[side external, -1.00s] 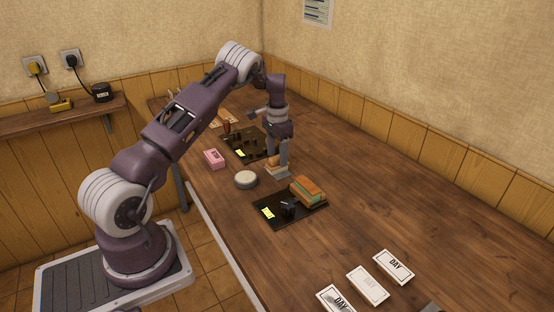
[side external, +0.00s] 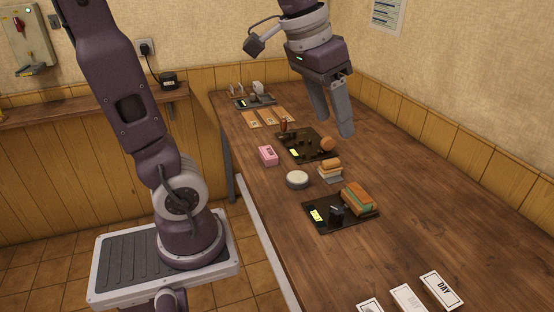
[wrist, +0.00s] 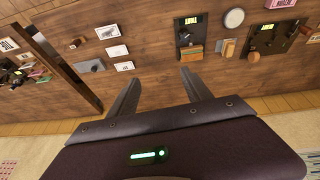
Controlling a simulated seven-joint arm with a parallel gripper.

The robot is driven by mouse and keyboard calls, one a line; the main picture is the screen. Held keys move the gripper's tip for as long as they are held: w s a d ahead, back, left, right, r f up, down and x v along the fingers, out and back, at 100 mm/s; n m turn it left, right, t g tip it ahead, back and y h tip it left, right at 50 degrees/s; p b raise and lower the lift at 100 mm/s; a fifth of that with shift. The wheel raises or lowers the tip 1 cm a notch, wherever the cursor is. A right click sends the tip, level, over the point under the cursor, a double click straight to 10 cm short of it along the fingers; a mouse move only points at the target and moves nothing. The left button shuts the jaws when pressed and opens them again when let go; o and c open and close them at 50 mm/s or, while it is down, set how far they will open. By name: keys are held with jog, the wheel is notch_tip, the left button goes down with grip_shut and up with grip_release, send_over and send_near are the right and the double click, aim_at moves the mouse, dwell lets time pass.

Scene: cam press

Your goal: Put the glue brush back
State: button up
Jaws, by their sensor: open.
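A small block with a tan wooden top and pale lower part (side external: 330,170) stands on the table between the two dark trays; it looks like a brush, but I cannot tell if it is the glue brush. It also shows in the wrist view (wrist: 228,47). The near dark tray (side external: 318,226) holds an orange and green block (side external: 357,200) and a small black part (side external: 336,214). The middle dark tray (side external: 300,157) holds a brown upright piece and a round orange piece (side external: 327,143). My gripper (side external: 333,128) is open and empty, raised above the table.
A pale round disc (side external: 298,179) and a pink box (side external: 268,155) lie near the trays. Several "DAY" cards (side external: 440,290) lie at the near end. Tan cards (side external: 268,118) and another tray (side external: 254,102) are at the far end. The right side of the table is clear.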

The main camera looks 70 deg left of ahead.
jog(key=s+d+f, duration=0.2)
jog(key=s, duration=0.4)
jog(key=s+d+f+t, duration=0.1)
jog(key=s+d+f, duration=0.1)
jog(key=s, duration=0.4)
jog(key=shift+d+f+m+t, duration=0.2)
jog(key=shift+d+m+t, duration=0.05)
jog(key=shift+m+t, duration=0.05)
